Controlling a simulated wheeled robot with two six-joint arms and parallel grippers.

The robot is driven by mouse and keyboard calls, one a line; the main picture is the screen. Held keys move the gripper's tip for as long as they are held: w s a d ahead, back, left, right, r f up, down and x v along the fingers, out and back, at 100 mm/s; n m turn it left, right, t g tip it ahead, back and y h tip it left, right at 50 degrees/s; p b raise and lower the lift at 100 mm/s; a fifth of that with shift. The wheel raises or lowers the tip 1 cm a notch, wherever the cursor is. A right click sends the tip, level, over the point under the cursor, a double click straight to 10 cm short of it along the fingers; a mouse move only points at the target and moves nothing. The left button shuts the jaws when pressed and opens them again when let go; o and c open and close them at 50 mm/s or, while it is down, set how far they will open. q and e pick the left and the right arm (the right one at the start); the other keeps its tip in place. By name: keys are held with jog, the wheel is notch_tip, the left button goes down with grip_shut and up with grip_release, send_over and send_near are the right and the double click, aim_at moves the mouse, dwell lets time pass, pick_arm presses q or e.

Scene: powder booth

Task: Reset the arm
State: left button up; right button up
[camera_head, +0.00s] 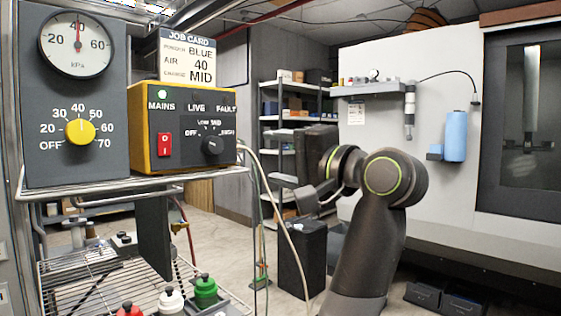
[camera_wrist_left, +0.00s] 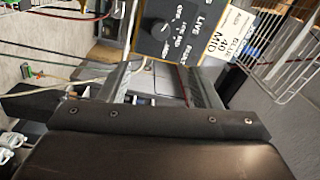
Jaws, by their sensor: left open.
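My left gripper (camera_head: 276,160) is raised in the middle of the head view, right of the yellow-and-black control box (camera_head: 170,165), with its arm coming up from below. It points left toward the box, with a gap between them. In the left wrist view its two fingers (camera_wrist_left: 160,78) stand apart with nothing held between them. The box's dark knob and labels show beyond the fingers, turned sideways. My right gripper is in neither view.
A grey gauge unit (camera_head: 76,110) with a yellow knob (camera_head: 80,131) stands beside the box on a wire shelf. A job card (camera_head: 187,60) reads BLUE, 40, MID. Red, white and green-capped bottles (camera_head: 205,288) sit below. A hose (camera_head: 283,215) hangs near the gripper.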

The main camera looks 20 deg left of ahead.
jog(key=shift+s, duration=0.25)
